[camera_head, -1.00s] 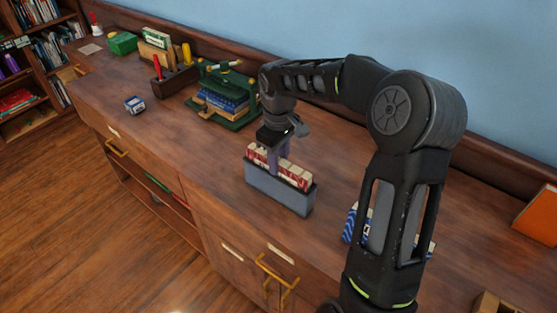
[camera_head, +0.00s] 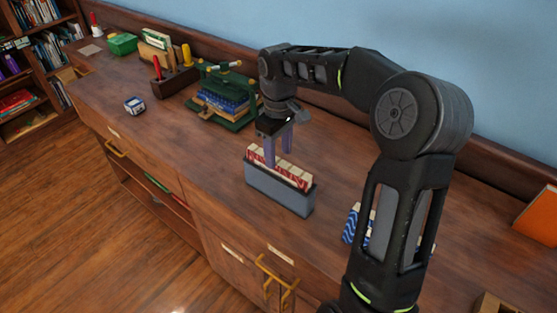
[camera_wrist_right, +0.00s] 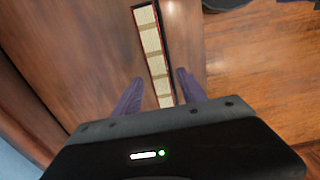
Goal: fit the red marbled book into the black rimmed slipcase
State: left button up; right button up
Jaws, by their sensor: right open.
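The red marbled book (camera_head: 280,167) stands inside the grey slipcase with a black rim (camera_head: 279,190) on the counter. Its red and cream upper part shows a little above the rim. In the right wrist view the book (camera_wrist_right: 152,45) shows as a narrow cream strip with red edges inside the dark rim. My right gripper (camera_head: 278,159) is open just above the book, its two purple fingers apart. In the wrist view the fingers (camera_wrist_right: 157,90) lie on either side of the strip. My left gripper is not in view.
A green book press (camera_head: 222,95) with blue books stands behind the slipcase. A blue patterned book (camera_head: 351,224) is partly hidden behind my right arm. The counter's front edge is near the slipcase.

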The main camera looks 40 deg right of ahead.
notch_tip(320, 180, up, 6)
jog(key=shift+f, duration=0.2)
notch_tip(320, 180, up, 3)
jog(key=shift+f+p, duration=0.1)
jog(key=shift+p, duration=0.7)
